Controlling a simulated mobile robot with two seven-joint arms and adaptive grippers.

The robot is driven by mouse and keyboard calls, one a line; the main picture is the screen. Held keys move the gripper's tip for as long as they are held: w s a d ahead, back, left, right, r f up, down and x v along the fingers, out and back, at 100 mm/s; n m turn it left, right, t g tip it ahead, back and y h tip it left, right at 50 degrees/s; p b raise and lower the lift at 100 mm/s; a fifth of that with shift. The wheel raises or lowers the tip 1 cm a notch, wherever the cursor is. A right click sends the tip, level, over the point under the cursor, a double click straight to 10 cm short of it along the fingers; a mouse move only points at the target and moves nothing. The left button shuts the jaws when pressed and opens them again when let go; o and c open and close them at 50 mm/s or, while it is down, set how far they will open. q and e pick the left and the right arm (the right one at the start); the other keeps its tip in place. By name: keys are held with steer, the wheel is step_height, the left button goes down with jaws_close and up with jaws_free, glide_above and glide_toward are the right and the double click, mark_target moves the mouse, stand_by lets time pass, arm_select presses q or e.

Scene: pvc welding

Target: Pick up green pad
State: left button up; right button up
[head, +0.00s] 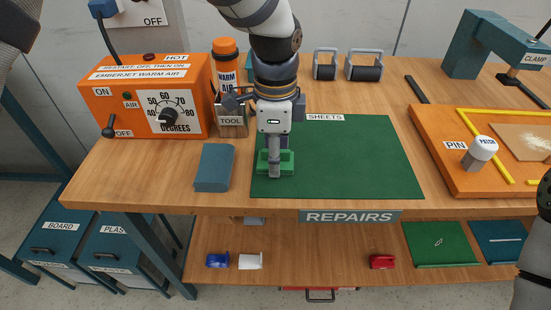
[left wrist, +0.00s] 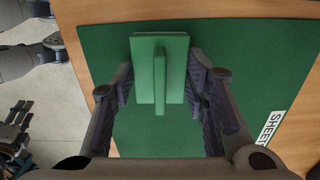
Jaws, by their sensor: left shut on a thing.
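The green pad (head: 262,168) is a small block with an upright ridge, over the front left part of the dark green mat (head: 360,165). My left gripper (head: 275,172) points down from above and is shut on the green pad. In the left wrist view the pad (left wrist: 146,75) sits between the two fingers (left wrist: 160,95), its ridge running along the middle. I cannot tell whether it touches the mat. My right gripper is out of view; only part of its arm shows at the right edge of the head view.
A blue block (head: 213,168) lies left of the mat. Behind it stand the tool holder (head: 232,122), an orange bottle (head: 226,62) and the orange warm air unit (head: 140,97). At right are an orange board (head: 450,178) and a clamp (head: 488,45). The mat's right part is clear.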

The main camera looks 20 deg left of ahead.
arm_select(q)
steer(key=r, duration=0.4)
steer(key=shift+s+d+r+p, duration=0.2)
steer(key=shift+d+r+p, duration=0.1)
steer(key=shift+d+r, duration=0.05)
steer(key=s+d+r+p, duration=0.1)
steer(key=s+d+r, duration=0.7)
steer(key=d, duration=0.2)
steer(key=shift+s+r+p, duration=0.25)
steer(key=shift+p, duration=0.1)
steer(key=o, duration=0.3)
steer(key=shift+d+f, duration=0.1)
steer(key=c, duration=0.3)
steer(key=shift+w, duration=0.15)
steer(key=shift+c, duration=0.2)
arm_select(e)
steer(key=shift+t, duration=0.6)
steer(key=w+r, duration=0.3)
